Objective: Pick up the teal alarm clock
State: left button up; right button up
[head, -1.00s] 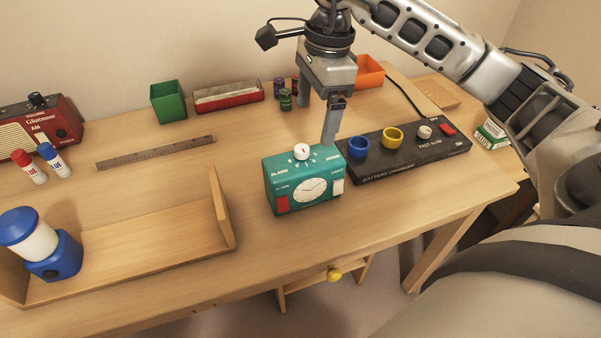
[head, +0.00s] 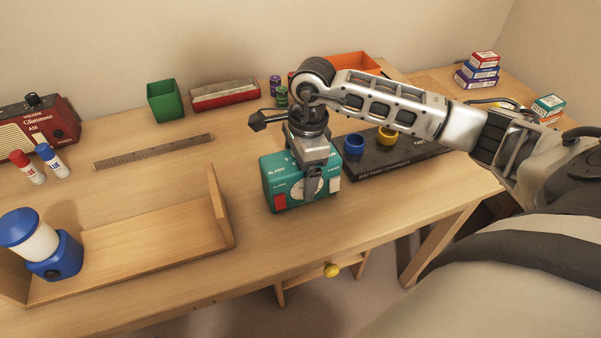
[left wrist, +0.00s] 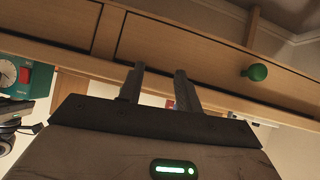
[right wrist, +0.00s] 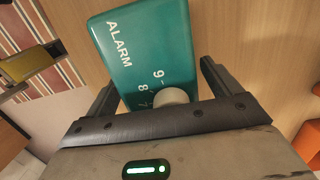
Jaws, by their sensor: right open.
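The teal alarm clock (head: 272,182) stands upright on the desk, its front partly covered by my right gripper. My right gripper (head: 311,178) points down over it, with one finger in front of its face; the other finger is hidden in the head view. In the right wrist view the clock (right wrist: 150,42), with its white knob, lies between the two spread fingers of my right gripper (right wrist: 158,78). My left gripper (left wrist: 160,72) is empty, its fingers a little apart near the drawer front. The clock (left wrist: 40,78) also shows at the left wrist view's left edge.
A wooden tray (head: 150,240) with a blue lantern (head: 45,245) is at left. A ruler (head: 150,152), green box (head: 164,102) and red radio (head: 45,125) lie farther back.

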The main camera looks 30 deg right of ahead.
jog(key=c, duration=1.2)
jog(key=shift+c, duration=0.7)
jog(key=shift+r, duration=0.1)
